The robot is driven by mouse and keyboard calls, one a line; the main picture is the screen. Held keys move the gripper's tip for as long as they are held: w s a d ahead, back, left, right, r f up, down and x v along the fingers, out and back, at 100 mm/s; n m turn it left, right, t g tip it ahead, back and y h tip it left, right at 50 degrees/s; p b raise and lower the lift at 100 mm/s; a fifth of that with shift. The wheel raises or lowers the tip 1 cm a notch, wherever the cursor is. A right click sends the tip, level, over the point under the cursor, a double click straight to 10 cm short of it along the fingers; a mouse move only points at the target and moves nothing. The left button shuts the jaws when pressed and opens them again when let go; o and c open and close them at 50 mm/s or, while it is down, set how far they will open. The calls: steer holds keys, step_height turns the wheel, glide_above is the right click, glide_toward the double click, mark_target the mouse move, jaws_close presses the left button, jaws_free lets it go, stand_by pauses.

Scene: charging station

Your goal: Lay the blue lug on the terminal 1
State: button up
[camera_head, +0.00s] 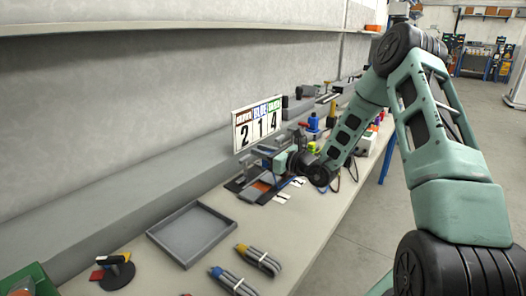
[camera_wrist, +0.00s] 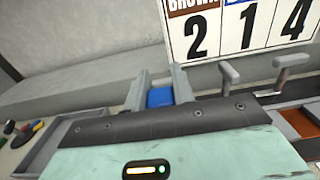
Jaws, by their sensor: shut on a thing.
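My gripper (camera_wrist: 160,85) is shut on the blue lug (camera_wrist: 160,98), which shows as a small blue block between its two grey fingers in the wrist view. In the head view my gripper (camera_head: 284,160) is over the dark terminal unit (camera_head: 250,194) at the middle of the bench; the lug cannot be made out there. The wrist view shows grey bent levers (camera_wrist: 230,76) right of the fingers and a brown-orange pad (camera_wrist: 299,122) at the right edge. Terminal 1 cannot be told apart, and whether the lug touches anything is hidden.
A number sign (camera_head: 257,124) reading 2, 1, 4 stands behind the unit against the wall ledge. A grey tray (camera_head: 158,238) is empty. Several tools crowd the bench farther back.

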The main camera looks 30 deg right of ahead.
steer(key=shift+d+f+b, duration=0.1)
steer(key=shift+f+b, duration=2)
steer(key=shift+f, duration=0.85)
steer(key=shift+f+b, duration=0.8)
steer(key=shift+f, duration=0.85)
steer(key=o, duration=1)
steer(key=shift+o, duration=0.2)
steer(key=v, duration=1.7)
steer(key=shift+s+r+b, duration=0.1)
steer(key=shift+s+b, duration=0.1)
steer(key=shift+b, duration=0.15)
